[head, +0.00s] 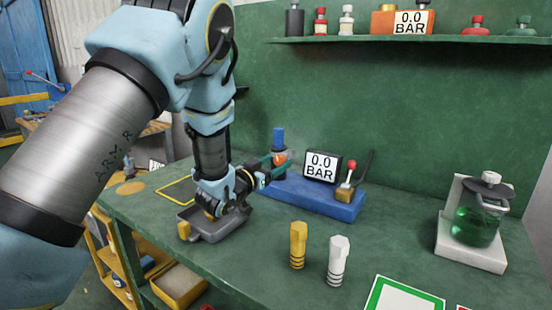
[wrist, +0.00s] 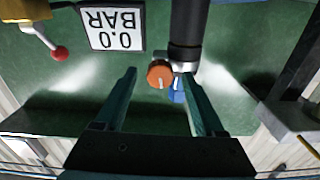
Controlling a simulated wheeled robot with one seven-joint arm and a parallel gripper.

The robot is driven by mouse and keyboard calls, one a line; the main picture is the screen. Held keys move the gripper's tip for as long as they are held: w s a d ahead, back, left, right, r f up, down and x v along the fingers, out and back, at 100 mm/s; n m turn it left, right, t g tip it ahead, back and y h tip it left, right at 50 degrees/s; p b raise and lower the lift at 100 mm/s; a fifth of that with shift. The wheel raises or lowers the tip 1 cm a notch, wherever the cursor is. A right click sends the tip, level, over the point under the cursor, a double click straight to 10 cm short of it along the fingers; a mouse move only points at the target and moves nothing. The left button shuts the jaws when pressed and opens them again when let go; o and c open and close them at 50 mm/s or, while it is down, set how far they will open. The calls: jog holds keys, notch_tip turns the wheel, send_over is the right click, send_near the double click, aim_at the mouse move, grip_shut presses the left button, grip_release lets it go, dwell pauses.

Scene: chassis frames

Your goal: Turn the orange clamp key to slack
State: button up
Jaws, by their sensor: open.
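The orange clamp key (head: 281,158) sits on the upright post at the left end of the blue base (head: 330,203). In the wrist view the key (wrist: 159,74) is a round orange knob with a pale mark, beside a silver collar (wrist: 184,58) on a dark cylinder. A second pale mark shows to its right. My gripper (wrist: 160,76) is open, with one teal finger on each side of the key, the right finger nearer. I see no clear contact. In the head view my gripper (head: 277,167) is at the post and partly hides it.
A 0.0 BAR display (head: 321,167) and a red-knobbed lever (head: 350,170) stand on the blue base. A grey tray (head: 212,233) lies below my wrist. Yellow (head: 298,246) and white (head: 337,260) pegs stand in front. A green flask (head: 476,222) is at the right.

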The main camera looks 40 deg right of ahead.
jog(key=shift+w+d, duration=0.15)
jog(key=shift+d, duration=0.45)
grip_shut()
